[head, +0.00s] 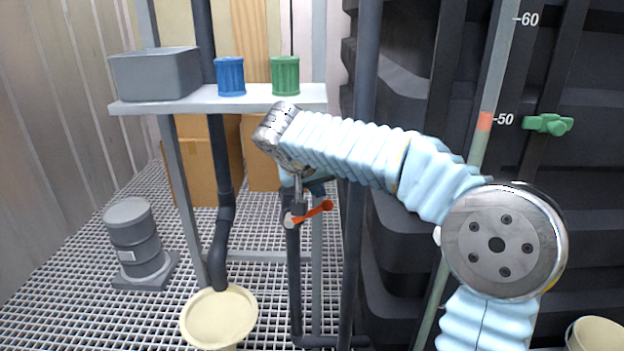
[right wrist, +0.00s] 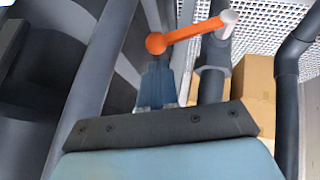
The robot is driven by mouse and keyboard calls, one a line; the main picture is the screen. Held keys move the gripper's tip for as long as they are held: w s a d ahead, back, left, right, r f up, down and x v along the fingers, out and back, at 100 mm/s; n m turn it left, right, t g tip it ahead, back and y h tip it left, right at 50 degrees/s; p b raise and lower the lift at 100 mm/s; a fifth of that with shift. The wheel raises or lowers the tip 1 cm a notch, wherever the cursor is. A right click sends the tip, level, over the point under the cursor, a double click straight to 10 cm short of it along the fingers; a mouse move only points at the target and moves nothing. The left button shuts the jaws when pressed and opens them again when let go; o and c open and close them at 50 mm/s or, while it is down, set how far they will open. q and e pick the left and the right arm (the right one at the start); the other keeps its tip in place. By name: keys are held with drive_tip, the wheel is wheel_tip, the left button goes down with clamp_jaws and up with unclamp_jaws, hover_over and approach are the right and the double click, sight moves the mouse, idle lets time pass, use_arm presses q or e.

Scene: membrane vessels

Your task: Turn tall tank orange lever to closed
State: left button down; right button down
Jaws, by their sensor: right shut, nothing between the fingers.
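The orange lever (head: 315,212) sits on a dark vertical pipe left of the tall dark tank (head: 400,130). Its pale hub is on the pipe, and its arm points right and slightly up, across the pipe, to a round orange knob. The right wrist view shows the lever (right wrist: 185,35) just past the fingertips, knob at left and pale hub at right. My right gripper (head: 299,206) reaches down from above, shut and empty, close to the lever. I cannot tell whether it touches the lever. My left gripper is not in view.
A shelf (head: 225,105) with a grey bin (head: 155,75), blue cup (head: 230,76) and green cup (head: 285,75) stands behind. A cream funnel (head: 219,318) is lower left. A green valve handle (head: 548,124) is at right. Upright poles flank the lever.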

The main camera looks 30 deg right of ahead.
sight(331, 203)
drive_tip(key=shift+x, duration=1.05)
drive_tip(key=d+f+b, duration=0.1)
drive_tip(key=s+f+b, duration=0.1)
drive_tip(key=b, duration=0.1)
drive_tip(key=shift+d+f, duration=0.3)
drive_tip(key=shift+d, duration=0.1)
drive_tip(key=shift+s+d+r, duration=0.1)
drive_tip(key=shift+r, duration=0.15)
